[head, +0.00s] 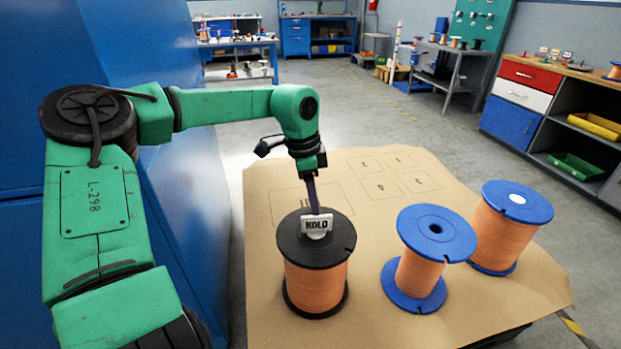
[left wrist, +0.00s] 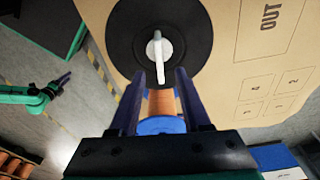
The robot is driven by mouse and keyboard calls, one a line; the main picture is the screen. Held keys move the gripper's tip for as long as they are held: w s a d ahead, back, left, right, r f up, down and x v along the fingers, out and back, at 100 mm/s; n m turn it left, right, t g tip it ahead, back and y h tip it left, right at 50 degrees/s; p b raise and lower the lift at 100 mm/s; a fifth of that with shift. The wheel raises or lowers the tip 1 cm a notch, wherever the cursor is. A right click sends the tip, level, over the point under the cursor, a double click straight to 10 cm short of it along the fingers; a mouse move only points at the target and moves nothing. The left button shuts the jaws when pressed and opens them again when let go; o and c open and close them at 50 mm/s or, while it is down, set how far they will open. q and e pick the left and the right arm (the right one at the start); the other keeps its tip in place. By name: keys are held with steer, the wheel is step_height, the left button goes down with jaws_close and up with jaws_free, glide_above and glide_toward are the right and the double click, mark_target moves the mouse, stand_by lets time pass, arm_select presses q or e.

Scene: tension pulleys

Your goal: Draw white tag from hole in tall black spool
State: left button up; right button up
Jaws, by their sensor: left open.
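The white tag (head: 317,226), lettered HOLD, stands up from the centre of the black top of the tall spool (head: 290,243), which is wound with orange line. In the left wrist view the tag (left wrist: 158,50) shows edge-on over the black disc (left wrist: 122,38). My left gripper (head: 314,210) points down just over the tag. In the wrist view its open fingers (left wrist: 158,82) stand on either side of the tag's near end, with gaps showing. The hole is hidden under the tag. My right gripper (left wrist: 62,81) is small at the left of the wrist view.
Two blue-ended orange spools stand to the right: a nearer one (head: 437,228) with an open hole and another (head: 520,203) with a white centre. The brown mat (head: 365,245) has marked squares and is clear behind the spools. A blue cabinet (head: 180,150) stands at left.

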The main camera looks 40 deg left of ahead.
mark_target(316, 227)
arm_select(q)
steer(key=f, duration=0.6)
steer(key=shift+w+d+f+b, duration=0.1)
steer(key=shift+w+d+b, duration=0.2)
steer(key=shift+w+b, duration=0.1)
arm_select(e)
steer(key=shift+w+a+r, duration=0.15)
steer(key=shift+w+r, duration=0.05)
steer(key=shift+r, duration=0.4)
steer(key=shift+w+a+r, duration=0.15)
steer(key=shift+w+r, duration=0.05)
steer(key=shift+r, duration=0.4)
arm_select(q)
steer(key=shift+s, duration=0.1)
jaws_close()
steer(key=shift+r, duration=0.35)
arm_select(e)
steer(key=shift+r, duration=0.15)
arm_select(q)
steer(key=shift+r+p, duration=0.3)
steer(key=shift+p, duration=0.1)
arm_select(e)
steer(key=shift+r, duration=0.2)
arm_select(q)
steer(key=shift+r+p, duration=0.6)
steer(key=shift+r, duration=0.4)
arm_select(e)
steer(key=shift+r, duration=0.6)
